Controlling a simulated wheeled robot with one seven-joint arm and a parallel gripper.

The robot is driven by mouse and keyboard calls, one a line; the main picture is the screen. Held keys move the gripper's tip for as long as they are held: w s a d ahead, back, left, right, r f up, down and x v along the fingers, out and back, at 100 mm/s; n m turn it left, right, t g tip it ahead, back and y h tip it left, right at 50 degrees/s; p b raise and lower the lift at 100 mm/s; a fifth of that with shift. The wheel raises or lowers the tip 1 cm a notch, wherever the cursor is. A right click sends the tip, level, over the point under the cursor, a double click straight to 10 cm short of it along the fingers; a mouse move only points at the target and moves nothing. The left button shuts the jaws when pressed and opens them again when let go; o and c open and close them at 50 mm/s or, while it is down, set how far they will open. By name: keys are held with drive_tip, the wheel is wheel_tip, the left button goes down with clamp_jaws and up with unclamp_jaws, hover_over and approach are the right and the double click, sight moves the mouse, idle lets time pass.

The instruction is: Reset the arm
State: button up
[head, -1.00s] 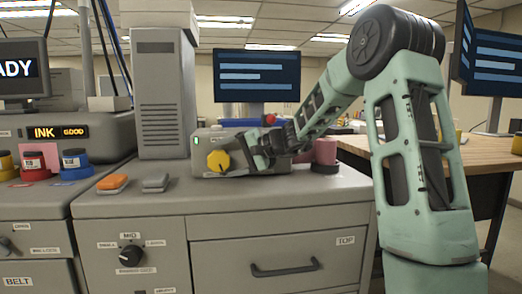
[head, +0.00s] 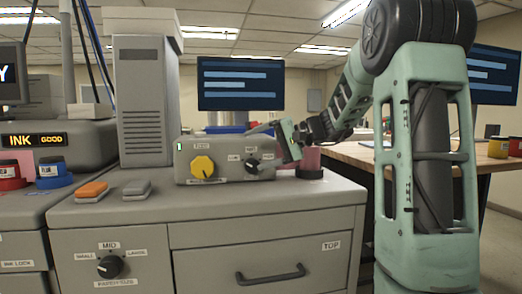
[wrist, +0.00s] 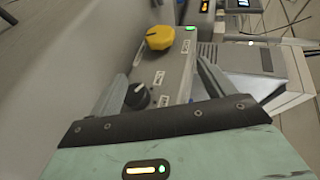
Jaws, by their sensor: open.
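My gripper (head: 289,139) is at the right end of the grey control box on the cabinet top, beside the box's black knob. In the wrist view my gripper (wrist: 160,88) shows two grey fingers spread apart with nothing held between them. The grey control box (head: 222,147) carries a yellow knob (head: 203,167), a black knob (head: 252,166) and a green light. In the wrist view the black knob (wrist: 138,96) lies close to the left finger, and the yellow knob (wrist: 160,37) is farther off. I cannot tell whether a finger touches the box.
A pink cylinder on a dark base (head: 310,163) stands right of the box, close to my gripper. A grey tower (head: 143,100) stands behind left. Orange (head: 91,190) and grey (head: 137,188) buttons sit front left. A wooden table (head: 355,152) is at right.

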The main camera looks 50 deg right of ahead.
idle(0.4)
drive_tip(key=s+a+f+n+g+p, duration=0.1)
drive_tip(key=s+a+f+n+g, duration=0.25)
drive_tip(key=a, duration=0.85)
drive_tip(key=a+f+n+g+p, duration=0.15)
drive_tip(key=a+f+g, duration=0.4)
drive_tip(key=a, duration=0.65)
drive_tip(key=s+a+f+n+g+h+p, duration=0.1)
drive_tip(key=s+a+f+n+h, duration=0.2)
drive_tip(key=s+a+n, duration=0.3)
drive_tip(key=s+a+f+n+g+h+p, duration=0.1)
drive_tip(key=s+a+f+n+h, duration=0.3)
drive_tip(key=s+a, duration=0.5)
drive_tip(key=s+f+n+g, duration=0.1)
drive_tip(key=s+f+n, duration=0.1)
drive_tip(key=s, duration=0.5)
drive_tip(key=shift+s+f+n+p, duration=0.15)
drive_tip(key=shift+f+n+p, duration=0.1)
drive_tip(key=shift+n+p, duration=0.05)
